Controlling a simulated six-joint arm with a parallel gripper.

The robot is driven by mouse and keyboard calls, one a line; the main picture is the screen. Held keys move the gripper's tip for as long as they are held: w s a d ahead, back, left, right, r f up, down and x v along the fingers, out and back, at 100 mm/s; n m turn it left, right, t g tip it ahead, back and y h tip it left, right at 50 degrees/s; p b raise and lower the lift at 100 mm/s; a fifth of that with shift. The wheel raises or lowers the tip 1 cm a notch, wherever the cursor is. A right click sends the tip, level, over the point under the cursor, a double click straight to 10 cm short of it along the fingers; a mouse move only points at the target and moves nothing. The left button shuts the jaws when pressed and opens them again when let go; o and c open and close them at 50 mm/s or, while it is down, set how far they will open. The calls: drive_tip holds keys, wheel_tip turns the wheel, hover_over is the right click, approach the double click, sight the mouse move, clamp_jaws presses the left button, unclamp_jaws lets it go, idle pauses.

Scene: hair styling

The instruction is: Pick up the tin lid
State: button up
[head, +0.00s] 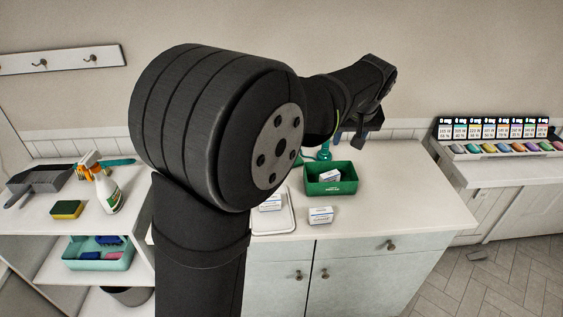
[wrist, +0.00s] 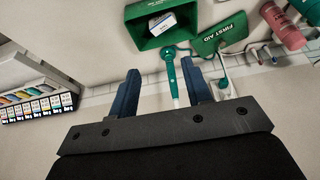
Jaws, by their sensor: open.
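The tin lid (wrist: 222,36) is a flat green piece marked FIRST AID, in the upper right of the wrist view. It lies beside the open green tin (wrist: 188,14), which also shows on the counter in the head view (head: 331,187). I cannot make out the lid in the head view; my arm covers that area. My gripper (wrist: 160,69) has two blue fingers, apart and empty. In the wrist view the lid is above and right of the fingertips, not between them. In the head view my gripper (head: 350,138) is above the back of the counter, behind the tin.
A teal-headed tool (wrist: 170,70) shows between the fingers in the wrist view. A white box (wrist: 161,23) sits in the tin. A pink bottle (wrist: 281,26) is near the lid. Another white box (head: 320,215) and a white tray (head: 285,226) are on the front counter.

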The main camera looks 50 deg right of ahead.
drive_tip(key=w+a+f+m+g, duration=0.1)
drive_tip(key=w+f+m, duration=0.15)
drive_tip(key=w, duration=1.05)
drive_tip(key=w+a+f+m, duration=0.2)
drive_tip(key=w+f, duration=0.1)
drive_tip(key=w, duration=1.1)
drive_tip(key=shift+h, duration=0.5)
drive_tip(key=x, duration=0.8)
drive_tip(key=s+x, duration=0.1)
drive_tip(key=x, duration=0.3)
drive_tip(key=shift+d, duration=0.2)
drive_tip(key=x, duration=0.5)
drive_tip(key=shift+s+a+f, duration=0.1)
drive_tip(key=shift+s+f, duration=0.05)
drive_tip(key=shift+s, duration=0.15)
clamp_jaws()
